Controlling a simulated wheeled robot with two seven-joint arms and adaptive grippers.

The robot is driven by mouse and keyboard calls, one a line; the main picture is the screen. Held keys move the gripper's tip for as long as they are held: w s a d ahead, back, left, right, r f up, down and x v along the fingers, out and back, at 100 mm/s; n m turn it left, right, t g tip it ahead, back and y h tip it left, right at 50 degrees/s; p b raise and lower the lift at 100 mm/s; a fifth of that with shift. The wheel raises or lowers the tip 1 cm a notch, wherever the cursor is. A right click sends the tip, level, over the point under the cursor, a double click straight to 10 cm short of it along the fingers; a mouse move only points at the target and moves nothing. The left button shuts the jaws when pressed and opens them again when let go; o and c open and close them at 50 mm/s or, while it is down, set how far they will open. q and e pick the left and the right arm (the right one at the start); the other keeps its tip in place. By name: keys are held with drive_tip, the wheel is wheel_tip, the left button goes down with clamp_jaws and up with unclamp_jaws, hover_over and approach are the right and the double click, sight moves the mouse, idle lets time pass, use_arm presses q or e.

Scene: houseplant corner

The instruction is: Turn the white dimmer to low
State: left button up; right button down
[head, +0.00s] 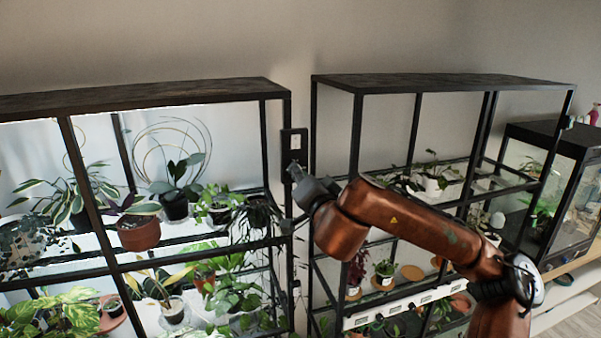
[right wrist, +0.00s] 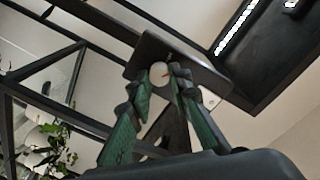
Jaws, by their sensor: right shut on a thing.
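The white dimmer is a round white knob (right wrist: 158,74) on a dark plate (right wrist: 190,62), seen in the right wrist view. A small orange-red mark shows at the knob's right side. My right gripper (right wrist: 160,80) has its two green-padded fingers closed on the knob, one on each side. The fingertips are too small to make out there. I cannot read any low or high setting. My left gripper is not in view.
A lit black plant shelf (head: 180,95) stands at left and another black shelf (head: 440,82) at right, both with potted plants. A white power strip (head: 405,303) runs low on the right shelf. A glass terrarium (head: 550,190) stands at far right.

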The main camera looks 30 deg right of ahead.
drive_tip(key=shift+a+f+n+p, duration=0.15)
drive_tip(key=shift+n+p, duration=0.2)
drive_tip(key=shift+n, duration=1.3)
drive_tip(key=shift+f+n+p, duration=0.1)
drive_tip(key=shift+n+p, duration=0.2)
drive_tip(key=shift+n, duration=1.35)
drive_tip(key=c, duration=1.8)
unclamp_jaws()
drive_tip(key=shift+r, duration=0.1)
drive_tip(key=shift+o, duration=0.2)
drive_tip(key=v, duration=1.2)
